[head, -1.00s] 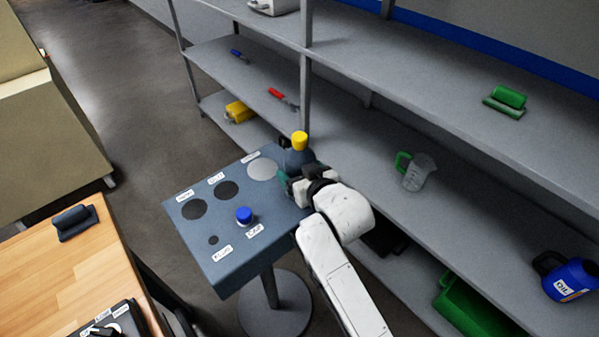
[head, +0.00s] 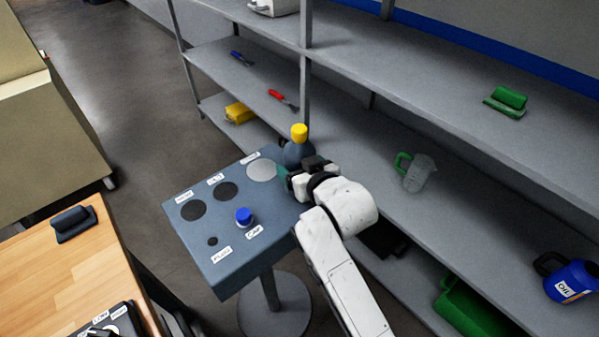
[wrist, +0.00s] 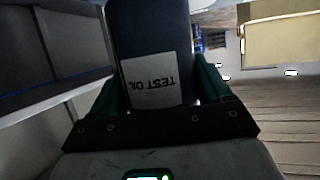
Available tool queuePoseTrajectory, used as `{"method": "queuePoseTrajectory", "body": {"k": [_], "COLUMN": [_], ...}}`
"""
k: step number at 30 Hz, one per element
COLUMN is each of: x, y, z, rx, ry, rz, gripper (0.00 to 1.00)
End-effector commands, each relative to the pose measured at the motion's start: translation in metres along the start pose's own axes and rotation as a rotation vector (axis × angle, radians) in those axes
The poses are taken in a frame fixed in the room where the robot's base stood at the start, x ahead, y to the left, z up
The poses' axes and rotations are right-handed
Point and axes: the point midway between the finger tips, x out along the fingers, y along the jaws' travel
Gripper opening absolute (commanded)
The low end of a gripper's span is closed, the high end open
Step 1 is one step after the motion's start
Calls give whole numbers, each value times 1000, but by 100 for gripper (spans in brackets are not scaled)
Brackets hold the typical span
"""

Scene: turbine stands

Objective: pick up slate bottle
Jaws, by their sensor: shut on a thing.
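The slate bottle (head: 295,153) with a yellow cap (head: 299,132) stands upright at the back right corner of the blue-grey stand, in the head view. My gripper (head: 289,177) reaches it from the right and is shut on its body. In the wrist view the dark bottle (wrist: 150,35) with a pale "TEST OIL" label sits between the green fingers of my gripper (wrist: 158,95). The bottle's base is partly hidden by my gripper, so I cannot tell whether it touches the stand.
The stand (head: 225,262) has labelled round spots and a blue cap (head: 244,216). Grey shelves (head: 440,100) run behind and to the right, close to the bottle. They hold a green-handled jug (head: 418,175) and a blue oil jug (head: 572,280). A wooden table (head: 65,275) is at left.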

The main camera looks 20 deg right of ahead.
Motion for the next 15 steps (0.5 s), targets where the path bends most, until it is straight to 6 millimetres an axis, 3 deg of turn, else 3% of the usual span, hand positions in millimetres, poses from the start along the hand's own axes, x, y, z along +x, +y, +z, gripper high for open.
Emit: {"method": "queuePoseTrajectory", "body": {"k": [8,13,15], "x": [-36,-76,-94], "y": [2,4,6], "z": [-27,-48,-45], "rx": [0,0,0], "ry": [5,6,3], "rz": [0,0,0], "gripper": [23,23,23]}}
